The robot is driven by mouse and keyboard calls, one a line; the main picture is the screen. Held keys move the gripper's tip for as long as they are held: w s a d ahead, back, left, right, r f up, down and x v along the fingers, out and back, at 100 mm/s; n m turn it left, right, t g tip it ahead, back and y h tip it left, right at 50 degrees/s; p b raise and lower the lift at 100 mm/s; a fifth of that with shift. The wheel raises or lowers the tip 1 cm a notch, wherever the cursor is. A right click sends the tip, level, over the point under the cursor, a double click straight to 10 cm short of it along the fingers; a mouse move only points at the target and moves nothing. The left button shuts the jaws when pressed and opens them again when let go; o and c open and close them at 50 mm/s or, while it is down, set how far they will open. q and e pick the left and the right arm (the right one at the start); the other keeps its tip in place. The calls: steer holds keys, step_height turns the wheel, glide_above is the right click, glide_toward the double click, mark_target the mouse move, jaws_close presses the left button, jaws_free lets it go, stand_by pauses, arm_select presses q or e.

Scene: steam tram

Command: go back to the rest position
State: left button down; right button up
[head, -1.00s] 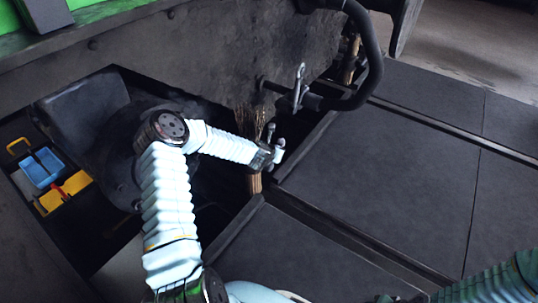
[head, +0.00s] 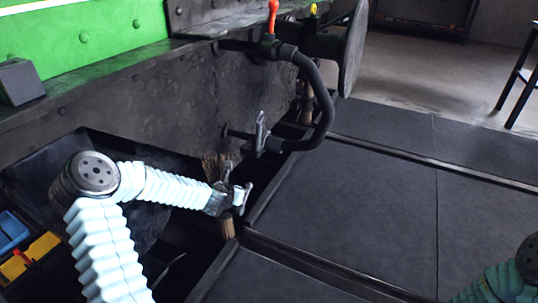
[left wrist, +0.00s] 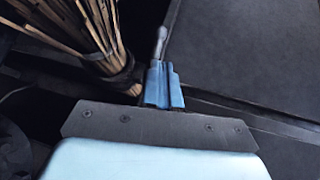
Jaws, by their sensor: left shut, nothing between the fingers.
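My left arm comes in from the left, and its gripper (head: 243,197) is low beside a twig broom (head: 216,166), under the black frame. In the left wrist view the blue fingers (left wrist: 163,85) are together with nothing held. The broom's bound twigs (left wrist: 95,40) fan out just left of them. A small grey rod-like part shows beyond the fingertips; I cannot tell what it belongs to. Of my right arm only a part shows at the lower right; its gripper is out of view.
A black curved hose (head: 322,95) and a metal lever (head: 261,130) hang above right of the gripper. A toolbox with blue and yellow trays (head: 30,250) is at lower left. Dark floor plates (head: 350,200) lie clear to the right. A dark stool (head: 520,85) stands far right.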

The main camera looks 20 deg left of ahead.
arm_select(q)
steer(key=s+d+f+m+g+h+p, duration=0.2)
steer(key=s+d+f+m, duration=0.3)
steer(key=d+m, duration=0.4)
steer(key=s+d+f+m+g+h+p, duration=0.25)
steer(key=s+d+m, duration=0.35)
steer(key=d+m, duration=0.3)
steer(key=s+d+f+m+g+p, duration=0.1)
steer(key=s+d+f+m+g, duration=0.1)
steer(key=s+m, duration=0.6)
steer(key=s+d+f+m+g+h+p, duration=0.1)
steer(key=s+d+m+g, duration=0.2)
steer(key=s+d+m, duration=0.2)
steer(key=s+m, duration=0.3)
steer(key=s, duration=0.2)
steer(key=shift+s+f, duration=0.2)
steer(key=shift+f, duration=0.15)
steer(key=shift+d, duration=0.1)
steer(key=shift+s+r, duration=0.1)
steer(key=shift+r, duration=0.1)
steer(key=c, duration=1.8)
jaws_free()
